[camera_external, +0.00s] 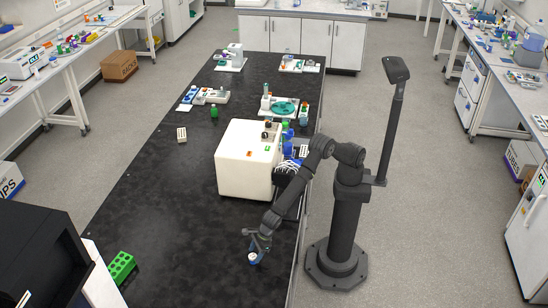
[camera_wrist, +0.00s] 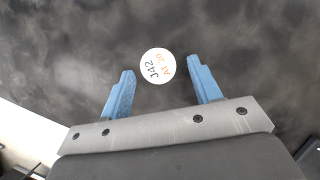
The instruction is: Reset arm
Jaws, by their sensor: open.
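My arm reaches down to the near right part of the black bench. My gripper (camera_external: 256,253) is low over the bench there. In the wrist view its two blue fingers (camera_wrist: 160,70) are spread apart and open. A round white lid (camera_wrist: 157,65) with handwriting, "J42" in black and orange marks under it, lies between and just ahead of the fingertips. The fingers do not touch it. The same white-topped item (camera_external: 252,257) shows at the gripper in the external view. Its sides are mostly hidden.
A large cream box-shaped machine (camera_external: 240,160) stands on the black bench (camera_external: 165,215) beyond my gripper, with bottles and a rack by its right side. A green rack (camera_external: 121,267) sits at the near left. The bench between is clear. A black device fills the near left corner.

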